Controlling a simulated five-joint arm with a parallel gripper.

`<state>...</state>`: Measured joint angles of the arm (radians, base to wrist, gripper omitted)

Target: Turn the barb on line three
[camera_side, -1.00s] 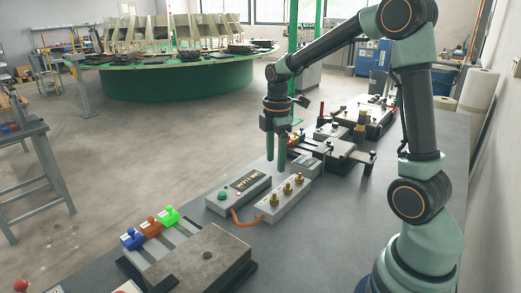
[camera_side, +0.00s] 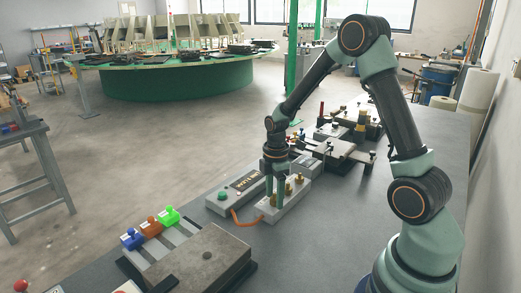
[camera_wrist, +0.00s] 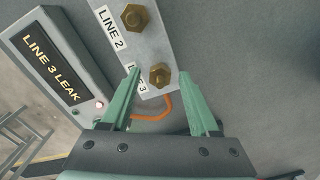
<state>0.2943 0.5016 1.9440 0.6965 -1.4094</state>
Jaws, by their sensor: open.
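The brass barb beside the LINE 3 label (camera_wrist: 160,75) stands on a grey block (camera_side: 262,211), at the end nearest the orange tube. My gripper (camera_side: 274,200) points down over this near end of the block. In the wrist view my gripper (camera_wrist: 160,73) is open, with one green finger on each side of the line three barb. I cannot tell whether either finger touches it. The left fingertip partly covers the label. Another brass barb (camera_wrist: 136,18) stands beside the LINE 2 label (camera_wrist: 110,27). In the side view my fingers mostly hide the line three barb.
A grey box reading LINE 3 LEAK (camera_wrist: 52,70) stands beside the block, with a reddish lamp (camera_wrist: 99,104). An orange tube (camera_side: 240,217) loops between them. Blue, orange and green clips (camera_side: 150,226) sit front left by a stone-topped block (camera_side: 202,260). The bench right of the block is clear.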

